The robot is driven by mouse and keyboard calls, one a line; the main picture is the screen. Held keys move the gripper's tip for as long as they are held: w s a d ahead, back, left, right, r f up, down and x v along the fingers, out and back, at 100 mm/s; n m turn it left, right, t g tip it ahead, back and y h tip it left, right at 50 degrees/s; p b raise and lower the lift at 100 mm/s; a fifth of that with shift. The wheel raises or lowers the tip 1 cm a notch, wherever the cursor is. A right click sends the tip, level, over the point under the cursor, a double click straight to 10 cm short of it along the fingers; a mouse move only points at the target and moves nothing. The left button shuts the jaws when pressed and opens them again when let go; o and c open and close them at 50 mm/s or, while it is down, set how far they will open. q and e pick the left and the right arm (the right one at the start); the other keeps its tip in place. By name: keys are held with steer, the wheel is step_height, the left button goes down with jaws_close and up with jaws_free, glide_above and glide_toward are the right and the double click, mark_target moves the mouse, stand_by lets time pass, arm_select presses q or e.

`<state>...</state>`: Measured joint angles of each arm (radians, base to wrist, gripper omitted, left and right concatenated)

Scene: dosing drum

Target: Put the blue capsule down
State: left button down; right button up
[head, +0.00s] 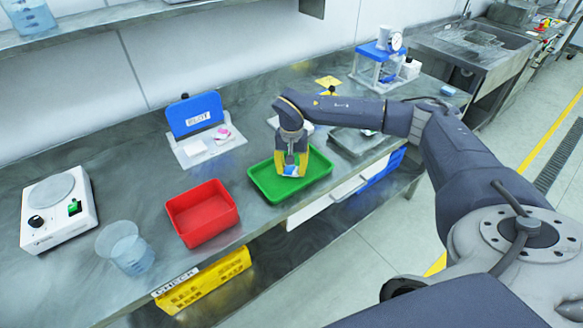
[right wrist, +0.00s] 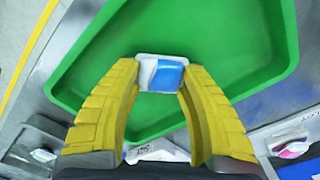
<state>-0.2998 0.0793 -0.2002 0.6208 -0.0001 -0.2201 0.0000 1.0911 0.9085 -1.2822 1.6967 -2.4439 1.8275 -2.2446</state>
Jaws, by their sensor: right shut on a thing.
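The blue capsule (right wrist: 169,78) has a blue part and a white part. In the right wrist view it sits between the yellow fingertips of my right gripper (right wrist: 160,76), which is shut on it. In the head view the capsule (head: 290,171) shows small at the tips of my right gripper (head: 290,168), low over the green tray (head: 263,188). The tray also fills much of the right wrist view (right wrist: 235,55). I cannot tell whether the capsule touches the tray floor. My left gripper is not in view.
A red tray (head: 203,214) stands left of the green one. A clear beaker (head: 126,248) and a white hotplate-like device (head: 58,209) are further left. A blue panel on a white base (head: 195,115) stands behind. The bench's front edge runs close by the trays.

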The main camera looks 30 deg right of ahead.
mark_target(292, 167)
steer(key=shift+f, duration=0.1)
steer(key=o, duration=0.9)
step_height(292, 167, up, 12)
steer(key=shift+r, duration=0.15)
stand_by(0.3)
